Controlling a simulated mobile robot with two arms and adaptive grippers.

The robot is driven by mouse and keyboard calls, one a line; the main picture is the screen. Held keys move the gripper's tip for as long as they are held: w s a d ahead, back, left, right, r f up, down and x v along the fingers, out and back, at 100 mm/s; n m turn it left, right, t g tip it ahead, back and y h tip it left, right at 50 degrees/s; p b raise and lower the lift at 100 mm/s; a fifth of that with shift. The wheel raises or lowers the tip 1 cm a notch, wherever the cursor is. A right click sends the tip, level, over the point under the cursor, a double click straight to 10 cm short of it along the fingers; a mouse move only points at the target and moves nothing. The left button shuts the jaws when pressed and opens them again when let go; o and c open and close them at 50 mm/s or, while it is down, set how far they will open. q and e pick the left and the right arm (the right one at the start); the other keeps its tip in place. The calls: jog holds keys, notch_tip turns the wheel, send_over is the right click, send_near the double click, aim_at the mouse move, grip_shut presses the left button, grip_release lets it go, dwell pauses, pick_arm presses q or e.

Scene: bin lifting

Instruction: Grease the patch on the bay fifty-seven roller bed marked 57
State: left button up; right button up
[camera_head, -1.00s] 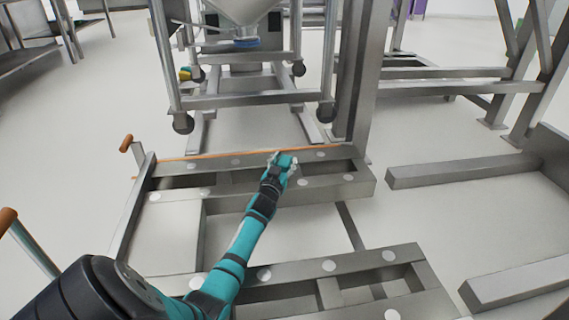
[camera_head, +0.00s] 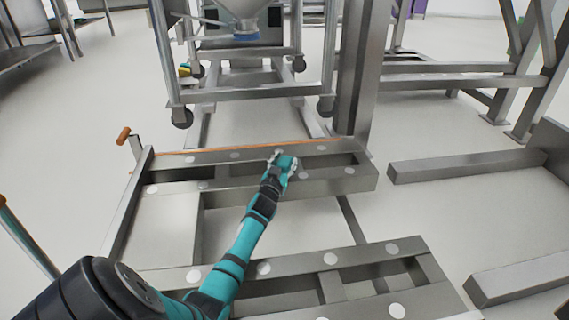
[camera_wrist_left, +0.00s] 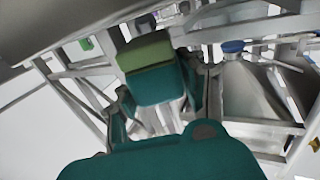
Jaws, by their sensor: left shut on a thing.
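My left gripper (camera_head: 283,163) is over the far rail of a low grey steel roller bed (camera_head: 335,178), its arm reaching in from the lower left. In the left wrist view its fingers are shut on a block (camera_wrist_left: 150,68) with an olive-green upper layer and a teal lower part. The block is mostly hidden in the head view. Several pale round patches lie on the bed rails, one of them a patch (camera_head: 320,148) right of the gripper. I cannot read any number 57. Contact between the block and the rail cannot be told. My right gripper is out of view.
A wheeled steel frame with a hopper (camera_head: 240,8) stands behind the bed. A thick post (camera_head: 356,80) rises at its right end. An orange handle (camera_head: 123,134) is at the left. A nearer rail (camera_head: 300,262) and loose-looking beams (camera_head: 465,165) lie around. Floor at left is clear.

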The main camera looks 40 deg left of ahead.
pick_arm(q)
jog(key=shift+f+b, duration=0.6)
jog(key=shift+f, duration=0.25)
jog(key=shift+s+a+r, duration=0.1)
